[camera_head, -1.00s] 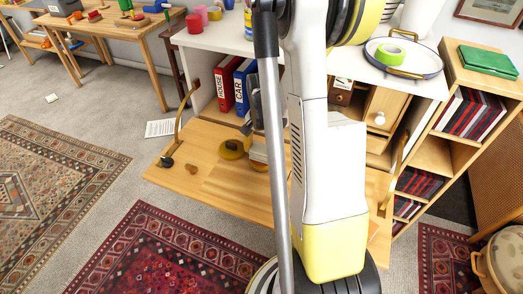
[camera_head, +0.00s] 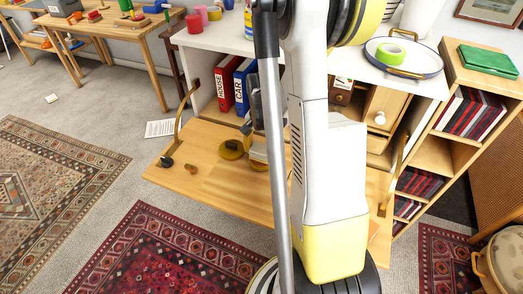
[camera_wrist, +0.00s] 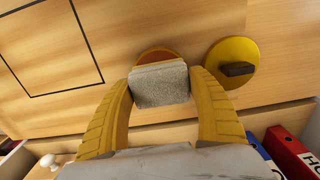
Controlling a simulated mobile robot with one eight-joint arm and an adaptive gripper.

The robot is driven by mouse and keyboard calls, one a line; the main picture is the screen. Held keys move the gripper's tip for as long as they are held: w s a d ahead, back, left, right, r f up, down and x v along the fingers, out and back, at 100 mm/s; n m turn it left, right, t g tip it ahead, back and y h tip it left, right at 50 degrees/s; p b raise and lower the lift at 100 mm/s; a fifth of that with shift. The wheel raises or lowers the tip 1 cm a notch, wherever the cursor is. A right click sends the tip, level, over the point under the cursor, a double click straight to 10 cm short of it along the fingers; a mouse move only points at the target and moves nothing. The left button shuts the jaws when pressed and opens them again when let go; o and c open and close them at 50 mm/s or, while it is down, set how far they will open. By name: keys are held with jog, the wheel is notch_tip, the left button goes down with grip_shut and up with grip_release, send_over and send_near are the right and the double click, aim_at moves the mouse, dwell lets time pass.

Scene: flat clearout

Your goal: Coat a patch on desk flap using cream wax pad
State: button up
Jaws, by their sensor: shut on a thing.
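In the wrist view my gripper (camera_wrist: 161,78) has its two yellow fingers closed on a pale, rough-faced block, which looks like the cream wax pad (camera_wrist: 160,88). The pad is over the wooden desk flap (camera_wrist: 130,20); I cannot tell whether it touches the wood. A black square outline (camera_wrist: 101,55) marks a patch on the flap, left of the pad and apart from it. In the head view the flap (camera_head: 225,185) is folded down, and my arm hides most of my gripper and the outlined patch.
An orange-brown disc (camera_wrist: 155,55) lies partly hidden behind the pad. A yellow disc with a dark handle (camera_wrist: 232,65) lies to its right. Red (camera_wrist: 285,150) and blue binders stand in the desk. Brass stays (camera_head: 184,112) flank the flap.

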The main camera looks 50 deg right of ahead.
aim_at(261, 148)
jog(key=shift+r+p, duration=2.45)
jog(key=shift+r, duration=1.05)
